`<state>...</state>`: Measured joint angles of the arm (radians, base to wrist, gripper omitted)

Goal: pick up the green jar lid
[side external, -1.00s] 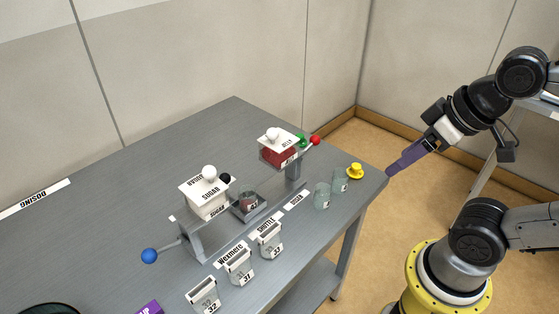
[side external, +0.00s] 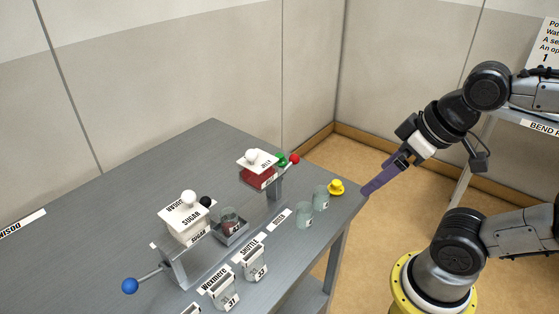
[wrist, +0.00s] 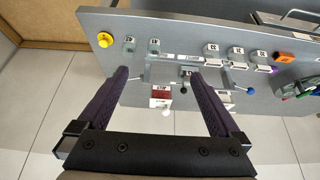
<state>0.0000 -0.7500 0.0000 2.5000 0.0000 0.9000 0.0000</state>
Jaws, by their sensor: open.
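I cannot make out a green jar lid for certain. A small green round piece (side external: 282,160) shows beside a red ball behind the red hopper in the side view; whether it is a lid or a knob is unclear. My gripper (side external: 364,190) is open and empty, with long purple fingers, close to the table's right corner near a yellow knobbed piece (side external: 336,187). In the wrist view my gripper (wrist: 160,74) has its fingers spread wide, with nothing between them but the view of the table.
Two glass jars (side external: 304,215) (side external: 320,197) stand near the right edge. A white sugar hopper (side external: 186,222), a red hopper (side external: 262,177) and a blue-ended lever (side external: 130,286) crowd the table (side external: 130,205). Several labelled containers line the front. The back left is clear.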

